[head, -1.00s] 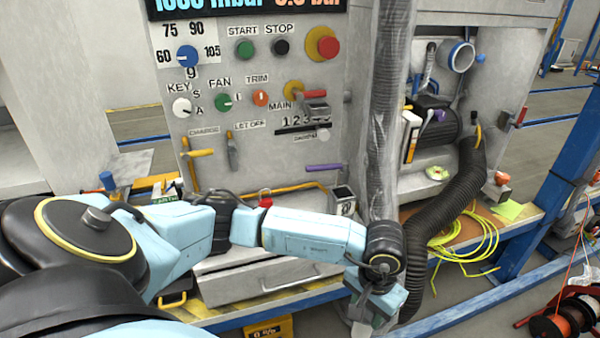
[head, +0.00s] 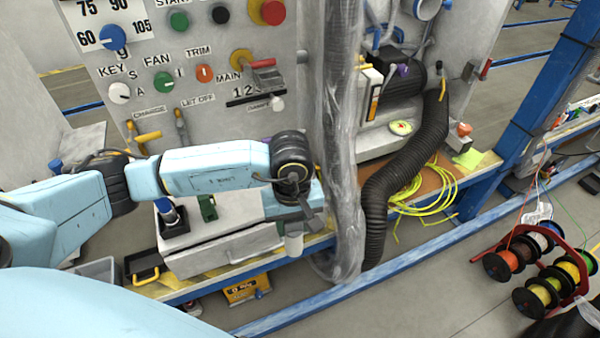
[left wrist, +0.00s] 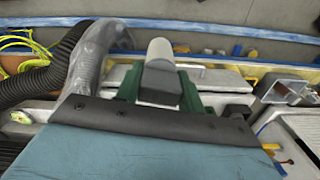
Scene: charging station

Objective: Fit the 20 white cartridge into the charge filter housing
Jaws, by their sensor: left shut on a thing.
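A white cylindrical cartridge (head: 293,243) hangs below my left gripper (head: 292,225), over the bench's front edge. In the left wrist view the white cartridge (left wrist: 160,50) sticks out beyond my left gripper (left wrist: 160,90), which is shut on it. Its gripped end is hidden. A round port with a blue rim (head: 428,10) is cut off at the top of the head view; I cannot tell whether it is the charge filter housing. The cartridge is well apart from that port. My right gripper is not in view.
A plastic-wrapped column (head: 340,150) stands just right of my left gripper. A black corrugated hose (head: 410,165) and a yellow cable coil (head: 425,190) lie beyond it. The control panel (head: 215,105) rises behind my arm. Cable reels (head: 545,275) stand on the floor at right.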

